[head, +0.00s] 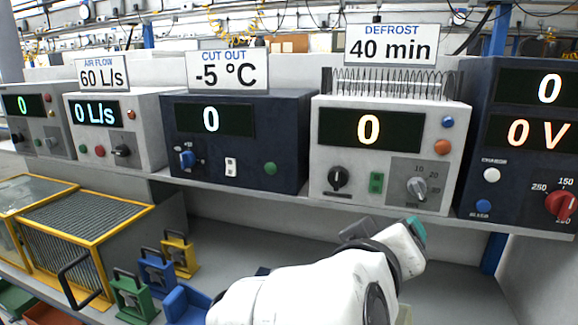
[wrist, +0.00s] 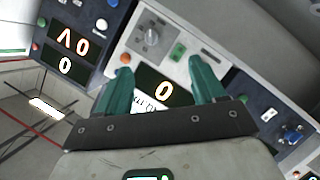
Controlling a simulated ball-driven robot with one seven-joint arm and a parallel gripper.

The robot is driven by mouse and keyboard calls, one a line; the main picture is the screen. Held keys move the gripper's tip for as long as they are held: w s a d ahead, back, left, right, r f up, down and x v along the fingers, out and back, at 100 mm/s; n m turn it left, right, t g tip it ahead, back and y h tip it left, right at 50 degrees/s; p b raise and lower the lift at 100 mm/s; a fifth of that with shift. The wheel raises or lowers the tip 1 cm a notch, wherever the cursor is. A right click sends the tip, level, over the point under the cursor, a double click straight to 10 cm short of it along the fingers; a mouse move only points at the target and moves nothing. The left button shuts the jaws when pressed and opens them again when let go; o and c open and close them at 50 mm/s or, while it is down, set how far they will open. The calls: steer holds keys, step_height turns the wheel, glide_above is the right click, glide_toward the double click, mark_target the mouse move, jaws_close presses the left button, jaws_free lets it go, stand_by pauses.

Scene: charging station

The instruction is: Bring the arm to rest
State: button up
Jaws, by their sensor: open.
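My white arm (head: 310,290) reaches up from the bottom of the head view, over the lower grey surface. My gripper shows there only in part, with a teal finger (head: 416,228) just below the white defrost unit (head: 385,155). In the wrist view my gripper (wrist: 161,68) has its two teal fingers spread wide with nothing between them. Beyond them is the front of the same white unit, seen tilted, with its display (wrist: 160,88) reading 0. I cannot tell the exact distance from the fingers to the panel.
Dark blue units (head: 235,143) (head: 525,145) flank the white one on the shelf (head: 330,203). A yellow-framed crate (head: 85,225) and green (head: 133,298), blue (head: 157,271) and yellow (head: 180,255) handled blocks stand at lower left. The lower surface right of my arm looks clear.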

steer(key=s+d+f+g+y, duration=0.1)
steer(key=s+d+f+g, duration=0.2)
steer(key=f, duration=0.7)
steer(key=s+d+f+g+y, duration=0.1)
steer(key=s+d+f, duration=0.3)
steer(key=f, duration=0.5)
steer(key=s+d+f+g+y, duration=0.2)
steer(key=d+f, duration=0.3)
steer(key=f, duration=0.5)
steer(key=s+d+f+m+g+y, duration=0.1)
steer(key=s+f+g+y, duration=0.1)
steer(key=s+f, duration=0.5)
steer(key=s+d+f+m+g+y, duration=0.1)
steer(key=s+f+g, duration=0.2)
steer(key=s+f, duration=0.4)
steer(key=s, duration=0.6)
steer(key=shift+s+m+y, duration=0.2)
steer(key=shift+m+y, duration=0.1)
steer(key=shift+y, duration=0.1)
steer(key=shift+f, duration=0.1)
steer(key=shift+c, duration=0.2)
